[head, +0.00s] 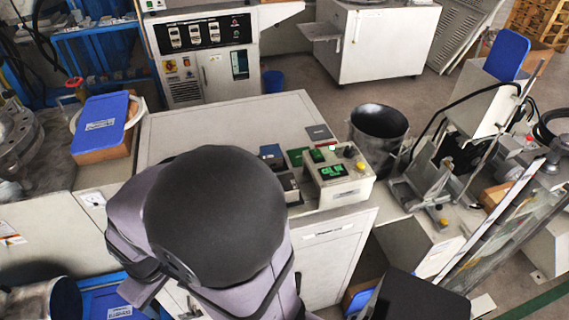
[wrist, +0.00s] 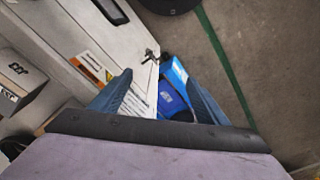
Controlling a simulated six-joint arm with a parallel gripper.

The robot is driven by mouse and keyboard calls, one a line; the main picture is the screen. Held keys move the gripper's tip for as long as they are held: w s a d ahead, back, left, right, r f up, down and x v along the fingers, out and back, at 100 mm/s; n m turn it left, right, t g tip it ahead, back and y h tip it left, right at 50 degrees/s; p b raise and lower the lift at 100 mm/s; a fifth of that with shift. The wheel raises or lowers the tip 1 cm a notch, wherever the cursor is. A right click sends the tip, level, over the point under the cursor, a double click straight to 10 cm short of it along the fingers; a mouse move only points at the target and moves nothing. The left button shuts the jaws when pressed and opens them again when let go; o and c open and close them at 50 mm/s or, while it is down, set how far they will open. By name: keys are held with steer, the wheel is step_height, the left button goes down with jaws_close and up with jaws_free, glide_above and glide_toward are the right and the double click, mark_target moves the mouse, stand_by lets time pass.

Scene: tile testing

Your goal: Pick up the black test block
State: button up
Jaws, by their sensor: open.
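In the head view, a small dark block (head: 287,188) lies on the pale bench top, just left of the tester with a green display (head: 335,172). I cannot tell for sure that it is the black test block. My arm hides part of the bench near it. My gripper (wrist: 152,67) shows in the wrist view with its two blue-grey fingers spread apart and nothing held. It points down past a white cabinet front towards the floor, with no black block between the fingers. The gripper is hidden in the head view.
Dark and green small pieces (head: 318,133) lie near the tester. A dark metal bucket (head: 379,124) stands right of the bench. A blue-lidded box (head: 102,122) sits at left. In the wrist view, blue objects (wrist: 170,97) lie low beside the white cabinet (wrist: 90,40).

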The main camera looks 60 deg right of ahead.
steer(key=w+d+r+m+t+h+p, duration=0.15)
steer(key=d+r+p, duration=0.25)
steer(key=r+p, duration=0.7)
steer(key=w+d+r+y+p, duration=0.1)
steer(key=w+d+r+p, duration=0.25)
steer(key=r+p, duration=0.8)
steer(key=s+d+f+m+h+p, duration=0.1)
steer(key=s+d+f+m+h, duration=0.1)
steer(key=s+d, duration=0.6)
steer(key=s+d+f+m+t+h+p, duration=0.1)
steer(key=s+d+f+m, duration=0.4)
steer(key=d, duration=1.2)
steer(key=s+f, duration=0.2)
steer(key=s, duration=0.2)
steer(key=shift+s+f+h, duration=0.15)
steer(key=shift+s+h, duration=0.05)
steer(key=shift+h, duration=0.15)
steer(key=shift+d+f+m+t, duration=0.1)
steer(key=shift+m+t, duration=0.15)
